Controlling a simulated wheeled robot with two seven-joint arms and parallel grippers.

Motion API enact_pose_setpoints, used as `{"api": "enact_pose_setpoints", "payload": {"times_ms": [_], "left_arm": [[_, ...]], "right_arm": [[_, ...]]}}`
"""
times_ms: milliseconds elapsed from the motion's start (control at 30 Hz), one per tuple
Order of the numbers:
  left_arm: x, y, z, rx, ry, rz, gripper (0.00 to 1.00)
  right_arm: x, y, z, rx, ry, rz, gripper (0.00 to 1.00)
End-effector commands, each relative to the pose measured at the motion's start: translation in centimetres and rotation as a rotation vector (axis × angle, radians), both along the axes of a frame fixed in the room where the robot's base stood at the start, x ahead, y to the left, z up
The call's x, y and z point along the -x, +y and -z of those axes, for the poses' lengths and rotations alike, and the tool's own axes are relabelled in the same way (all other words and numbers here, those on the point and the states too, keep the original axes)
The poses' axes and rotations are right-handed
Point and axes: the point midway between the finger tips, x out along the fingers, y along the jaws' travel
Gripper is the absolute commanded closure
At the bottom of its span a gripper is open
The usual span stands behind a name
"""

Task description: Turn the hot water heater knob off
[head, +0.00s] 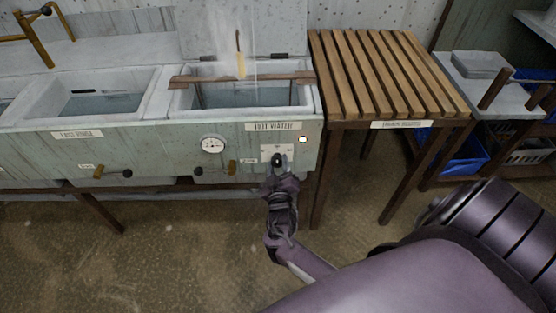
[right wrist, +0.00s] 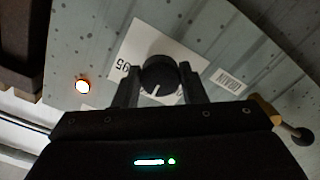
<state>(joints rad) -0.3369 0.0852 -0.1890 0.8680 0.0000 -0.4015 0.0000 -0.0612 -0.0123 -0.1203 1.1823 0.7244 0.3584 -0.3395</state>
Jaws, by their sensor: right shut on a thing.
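The heater knob (right wrist: 159,76) is a round black dial with a white pointer line, on a white plate (right wrist: 195,58) with printed numbers. In the right wrist view the pointer is toward the lower part of the dial. My right gripper (head: 278,160) is at the front panel under the hot water basin, with its fingers (right wrist: 158,84) on both sides of the knob, shut on it. In the head view the gripper mostly hides the knob. A small indicator lamp (head: 303,139) glows to the right of the plate, and it also shows lit in the right wrist view (right wrist: 82,86). My left gripper is not in view.
A round gauge (head: 212,144) and a drain lever (head: 231,168) are left of the knob. The basin (head: 190,98) holds water, with steam above. A slatted wooden table (head: 385,75) stands close on the right. The floor in front is clear.

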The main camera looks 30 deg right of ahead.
Motion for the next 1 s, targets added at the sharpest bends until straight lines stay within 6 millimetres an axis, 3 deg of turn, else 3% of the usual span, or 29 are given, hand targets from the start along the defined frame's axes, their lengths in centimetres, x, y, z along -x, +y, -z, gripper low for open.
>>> {"api": "enact_pose_setpoints", "payload": {"times_ms": [700, 1000], "left_arm": [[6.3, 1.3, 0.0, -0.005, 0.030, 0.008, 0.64], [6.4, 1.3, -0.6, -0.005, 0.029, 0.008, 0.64]], "right_arm": [[0.0, 0.0, -0.2, 0.570, 0.350, -0.002, 0.85], [0.0, 0.0, -0.2, 0.738, 0.453, -0.002, 0.85]]}}
